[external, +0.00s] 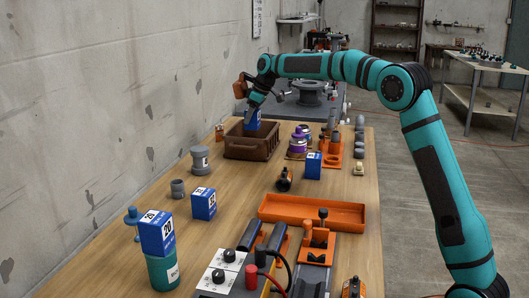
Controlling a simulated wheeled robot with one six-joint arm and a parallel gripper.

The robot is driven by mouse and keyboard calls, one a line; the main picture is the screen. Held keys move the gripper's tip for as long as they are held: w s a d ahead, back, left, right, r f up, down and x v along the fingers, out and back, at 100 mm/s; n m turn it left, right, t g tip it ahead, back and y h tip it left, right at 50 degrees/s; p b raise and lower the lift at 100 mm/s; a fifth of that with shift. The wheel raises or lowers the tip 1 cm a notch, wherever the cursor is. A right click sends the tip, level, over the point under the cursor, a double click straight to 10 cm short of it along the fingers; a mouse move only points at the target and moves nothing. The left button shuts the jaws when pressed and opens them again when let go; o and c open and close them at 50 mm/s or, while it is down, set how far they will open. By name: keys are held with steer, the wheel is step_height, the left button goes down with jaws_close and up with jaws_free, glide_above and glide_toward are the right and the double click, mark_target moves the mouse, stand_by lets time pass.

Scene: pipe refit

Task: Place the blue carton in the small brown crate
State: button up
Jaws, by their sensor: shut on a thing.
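My gripper (253,104) is at the far end of the bench, pointing down over the small brown crate (247,152). It is shut on a blue carton (253,120), of which only part shows below the fingers. The carton is over the crate's opening, near its back side. I cannot tell whether its lower end is below the rim or touches the crate.
Other blue cartons stand on the bench: one (314,166) right of the crate, one (203,204) nearer, and one (158,232) on a teal can (163,272). An orange tray (312,213) lies mid-bench. Grey pipe fittings (200,160) stand left of the crate, near the wall.

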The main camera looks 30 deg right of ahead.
mark_target(259, 116)
steer(key=shift+f, duration=4.05)
steer(key=shift+f, duration=0.15)
steer(key=o, duration=1)
steer(key=v, duration=1.2)
